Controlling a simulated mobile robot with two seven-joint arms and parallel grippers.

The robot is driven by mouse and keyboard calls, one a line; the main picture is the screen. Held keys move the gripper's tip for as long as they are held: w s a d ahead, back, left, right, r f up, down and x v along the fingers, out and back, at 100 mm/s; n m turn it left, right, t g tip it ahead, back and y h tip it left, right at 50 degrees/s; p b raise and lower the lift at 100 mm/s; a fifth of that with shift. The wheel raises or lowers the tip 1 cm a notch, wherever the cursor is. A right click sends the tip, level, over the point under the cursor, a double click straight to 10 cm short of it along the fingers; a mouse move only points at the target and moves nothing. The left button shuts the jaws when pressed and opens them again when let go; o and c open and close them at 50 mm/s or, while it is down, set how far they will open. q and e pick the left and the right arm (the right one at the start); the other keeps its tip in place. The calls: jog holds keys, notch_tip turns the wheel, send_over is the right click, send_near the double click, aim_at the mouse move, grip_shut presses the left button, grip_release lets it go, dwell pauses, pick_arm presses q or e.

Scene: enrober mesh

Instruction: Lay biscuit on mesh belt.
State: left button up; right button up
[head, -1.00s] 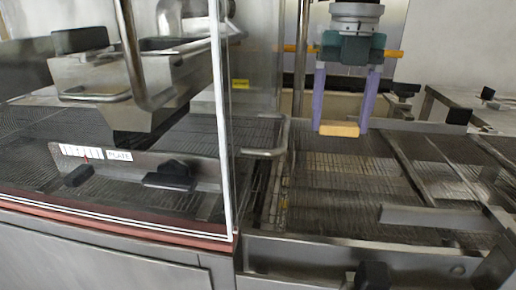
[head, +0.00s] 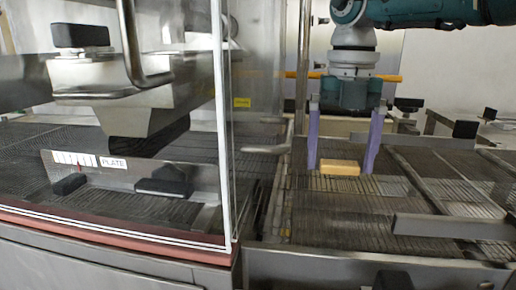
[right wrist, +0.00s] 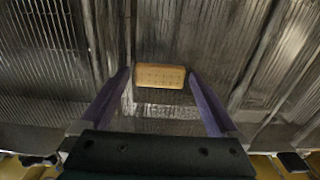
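The biscuit (head: 340,168) is a small golden-tan rectangular block. It lies flat on the mesh belt (head: 325,205), right of the clear guard panel. My right gripper (head: 341,171) is above it with its two purple fingers pointing down, one on each side. In the right wrist view the biscuit (right wrist: 160,76) sits between the fingertips (right wrist: 159,74), with a narrow gap on both sides, so the gripper looks open. My left gripper is not in view.
A clear guard panel (head: 222,120) stands close on the left, with a metal hopper (head: 140,90) behind it. Metal rails (head: 435,195) cross the belt on the right. Bare mesh lies in front of the biscuit.

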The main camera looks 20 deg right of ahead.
aim_at(340, 163)
jog(key=shift+r+p, duration=0.4)
jog(key=shift+r, duration=0.1)
notch_tip(340, 163, up, 12)
jog(key=p, duration=1)
jog(key=shift+f+p, duration=0.25)
jog(key=shift+p, duration=0.05)
